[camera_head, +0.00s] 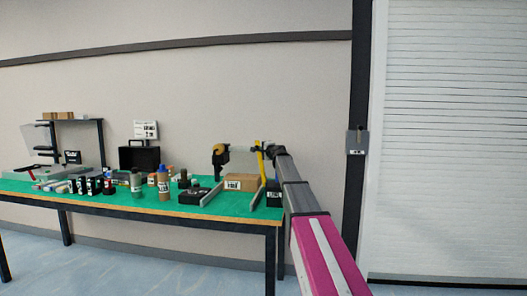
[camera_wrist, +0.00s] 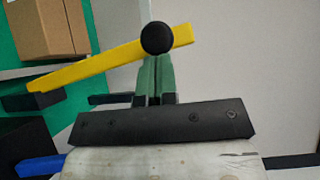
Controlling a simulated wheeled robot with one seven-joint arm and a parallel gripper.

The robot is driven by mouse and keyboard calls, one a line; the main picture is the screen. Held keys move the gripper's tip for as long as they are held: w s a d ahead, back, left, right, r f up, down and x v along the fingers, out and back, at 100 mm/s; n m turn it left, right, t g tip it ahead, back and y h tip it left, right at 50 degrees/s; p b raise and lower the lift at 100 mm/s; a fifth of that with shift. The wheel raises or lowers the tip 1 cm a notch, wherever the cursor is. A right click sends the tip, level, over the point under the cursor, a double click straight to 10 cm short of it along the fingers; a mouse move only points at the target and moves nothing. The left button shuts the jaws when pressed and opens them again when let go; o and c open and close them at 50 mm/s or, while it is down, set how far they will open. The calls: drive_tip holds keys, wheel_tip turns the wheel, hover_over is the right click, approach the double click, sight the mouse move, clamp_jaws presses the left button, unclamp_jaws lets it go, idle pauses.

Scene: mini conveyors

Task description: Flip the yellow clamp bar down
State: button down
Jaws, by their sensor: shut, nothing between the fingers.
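The yellow clamp bar (camera_head: 260,160) stands nearly upright, slightly tilted, at the right end of the green table in the head view. In the wrist view the yellow bar (camera_wrist: 100,69) runs slantwise across the upper left. A round black knob (camera_wrist: 157,38) sits near its right end. My gripper (camera_wrist: 155,58) has its green fingers together and empty, with the tips right at the knob's lower edge; I cannot tell whether they touch. In the head view my gripper (camera_head: 271,149) is beside the bar's upper part, its fingers too small to make out.
A cardboard box (camera_head: 240,182) lies left of the bar, between grey rails (camera_head: 211,194). A tape roll (camera_head: 219,148) is on a black holder behind. Bottles (camera_head: 163,184) and small dark items stand further left on the green table (camera_head: 120,199). A plain wall is behind.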

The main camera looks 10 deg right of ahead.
drive_tip(key=w+a+f+n+g+h, duration=0.2)
drive_tip(key=a+f+n, duration=0.1)
drive_tip(key=a, duration=0.4)
drive_tip(key=w+a+f+n+g+h, duration=0.1)
drive_tip(key=w+a+f+n+g, duration=0.15)
drive_tip(key=a, duration=0.45)
drive_tip(key=shift+w+a+f+n+g+h, duration=0.5)
drive_tip(key=shift+a+f, duration=0.75)
drive_tip(key=shift+f, duration=1.2)
drive_tip(key=shift+w+a+f+n+g+h, duration=0.2)
drive_tip(key=shift+a+f+n+h, duration=0.65)
drive_tip(key=shift+f, duration=1.65)
drive_tip(key=shift+w+a+f+n+g+h, duration=0.4)
drive_tip(key=shift+a+f+h, duration=0.45)
drive_tip(key=shift+a+f, duration=1.2)
drive_tip(key=shift+d+f, duration=0.45)
drive_tip(key=shift+f, duration=0.05)
drive_tip(key=shift+d+r, duration=0.15)
drive_tip(key=shift+r, duration=0.3)
drive_tip(key=w+r+v, duration=0.1)
drive_tip(key=v, duration=1.2)
drive_tip(key=shift+w+r+t, duration=0.25)
drive_tip(key=shift+r+t, duration=0.1)
